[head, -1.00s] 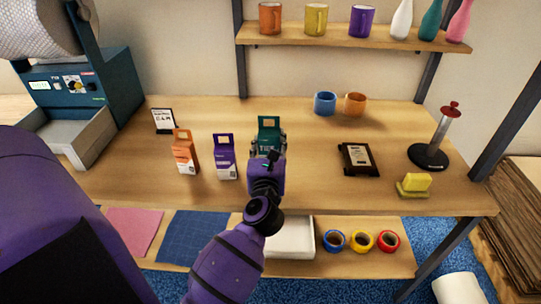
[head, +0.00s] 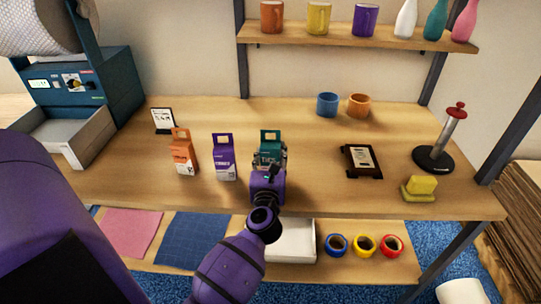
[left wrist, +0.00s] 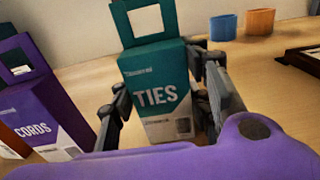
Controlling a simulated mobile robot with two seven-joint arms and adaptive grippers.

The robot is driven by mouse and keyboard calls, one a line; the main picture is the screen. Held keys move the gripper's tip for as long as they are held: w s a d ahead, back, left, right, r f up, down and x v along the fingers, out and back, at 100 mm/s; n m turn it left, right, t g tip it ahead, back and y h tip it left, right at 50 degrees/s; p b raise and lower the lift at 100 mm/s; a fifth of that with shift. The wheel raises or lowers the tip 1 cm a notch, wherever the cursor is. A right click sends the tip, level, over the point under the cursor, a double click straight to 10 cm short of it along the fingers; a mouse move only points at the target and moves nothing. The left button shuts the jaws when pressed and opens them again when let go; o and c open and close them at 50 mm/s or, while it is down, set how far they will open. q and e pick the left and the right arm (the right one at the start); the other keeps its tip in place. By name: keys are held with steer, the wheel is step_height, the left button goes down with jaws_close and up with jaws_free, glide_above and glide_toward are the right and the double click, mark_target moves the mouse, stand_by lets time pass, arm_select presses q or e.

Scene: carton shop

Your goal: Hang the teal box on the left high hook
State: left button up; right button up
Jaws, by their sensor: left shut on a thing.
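The teal box (head: 270,140) stands upright on the wooden table, with a hang tab and square hole on top. In the left wrist view the teal box (left wrist: 158,84) shows the word TIES and a white lower part. My left gripper (head: 270,163) is shut on it, with one finger on each side; the left wrist view shows the fingers of the gripper (left wrist: 165,105) against its sides. I cannot tell whether the box's base touches the table. No hook shows in any view. My right gripper is not in view.
A purple box (head: 224,158) and an orange box (head: 183,154) stand left of the teal box. A blue mug (head: 327,104) and an orange mug (head: 358,105) stand behind right. A dark plaque (head: 361,161) lies right. A shelf (head: 300,38) with mugs and vases hangs above.

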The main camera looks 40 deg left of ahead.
arm_select(q)
steer(key=o, duration=1.3)
steer(key=shift+o, duration=0.2)
steer(key=b+v, duration=0.1)
steer(key=v, duration=0.6)
steer(key=shift+s+d+r, duration=0.15)
steer(key=shift+s+d, duration=0.15)
steer(key=shift+d, duration=0.05)
